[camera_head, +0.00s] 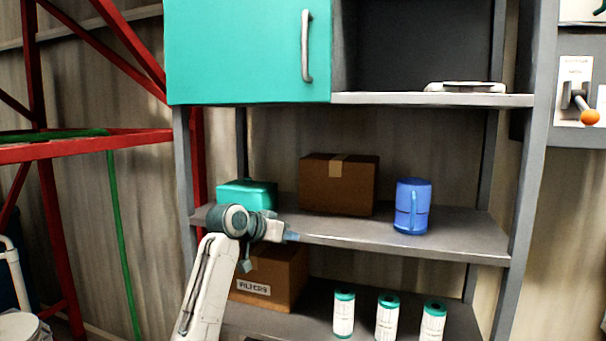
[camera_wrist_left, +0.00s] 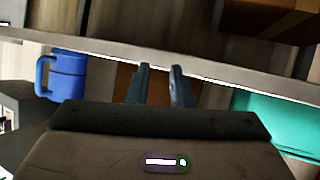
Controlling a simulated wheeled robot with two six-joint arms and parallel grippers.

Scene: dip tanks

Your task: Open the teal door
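The teal door (camera_head: 235,50) covers the left part of the top shelf bay in the head view and looks shut. Its upright grey handle (camera_head: 307,46) is near the door's right edge. My left gripper (camera_head: 291,237) is well below the door, at the front edge of the middle shelf, pointing right. In the left wrist view, its two fingers (camera_wrist_left: 159,78) stand apart with nothing between them. Neither the door nor its handle can be made out in that view. My right gripper is not in view.
The middle shelf (camera_head: 450,233) holds a teal box (camera_head: 246,194), a brown carton (camera_head: 338,185) and a blue jug (camera_head: 412,206). Below are a filters carton (camera_head: 268,278) and white cylinders (camera_head: 386,318). The bay right of the door is open. A red frame (camera_head: 100,146) stands left.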

